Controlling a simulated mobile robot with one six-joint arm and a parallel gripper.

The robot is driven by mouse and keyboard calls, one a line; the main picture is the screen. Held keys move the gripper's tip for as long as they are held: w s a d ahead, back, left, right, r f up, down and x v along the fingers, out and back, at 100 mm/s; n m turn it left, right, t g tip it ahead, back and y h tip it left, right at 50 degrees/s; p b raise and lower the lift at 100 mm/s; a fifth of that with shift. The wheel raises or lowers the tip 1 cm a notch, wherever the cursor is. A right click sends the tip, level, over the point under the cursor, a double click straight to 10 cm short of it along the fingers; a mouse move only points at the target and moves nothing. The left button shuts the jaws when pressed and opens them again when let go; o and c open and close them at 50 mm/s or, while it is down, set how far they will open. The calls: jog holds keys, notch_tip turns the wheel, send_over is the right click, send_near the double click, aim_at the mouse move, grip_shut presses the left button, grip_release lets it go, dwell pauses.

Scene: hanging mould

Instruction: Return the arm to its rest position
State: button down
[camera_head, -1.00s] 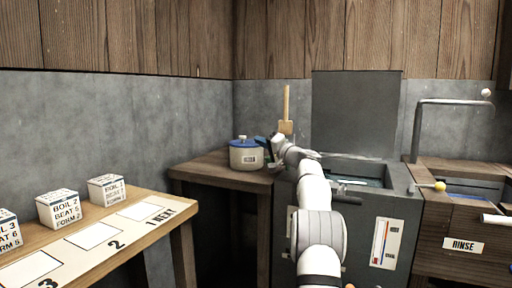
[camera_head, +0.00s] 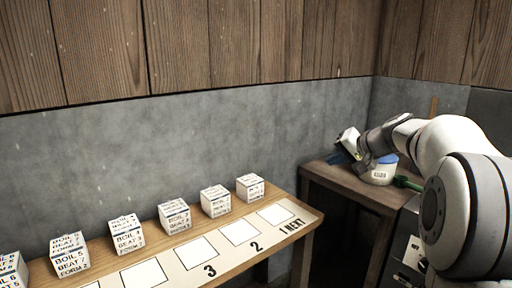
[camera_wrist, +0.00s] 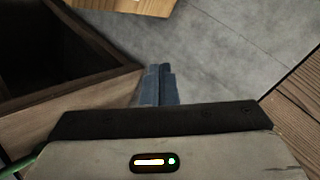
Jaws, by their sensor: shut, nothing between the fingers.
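My gripper (camera_head: 337,158) is at the end of my arm, which reaches in from the right in the head view. The gripper is in front of the far wall, above or beside the corner table (camera_head: 343,181), close to the blue-lidded pot (camera_head: 379,172). In the wrist view the two blue-grey fingers (camera_wrist: 158,85) lie together, shut and empty. The pot is partly hidden behind the arm.
A long wooden shelf (camera_head: 216,262) with marked white squares runs along the wall, with several lettered white cubes (camera_head: 215,200) at its back. A green handle (camera_head: 408,184) shows beside the pot. Dark floor space lies between shelf and corner table.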

jog(key=s+a+r+n+g+h+p, duration=0.15)
jog(key=s+a+p, duration=0.3)
jog(key=s, duration=0.45)
jog(key=s+a+r+n+g+h+p, duration=0.1)
jog(key=s+a+r+g+p, duration=0.15)
jog(key=s+p, duration=0.5)
jog(key=s+f+n+g+h+p, duration=0.1)
jog(key=s+h+p, duration=0.3)
jog(key=s, duration=1.4)
jog(key=n+g+p, duration=0.1)
jog(key=p, duration=0.1)
jog(key=shift+d+f+p, duration=0.15)
jog(key=shift+f+p, duration=0.1)
jog(key=shift+p, duration=0.05)
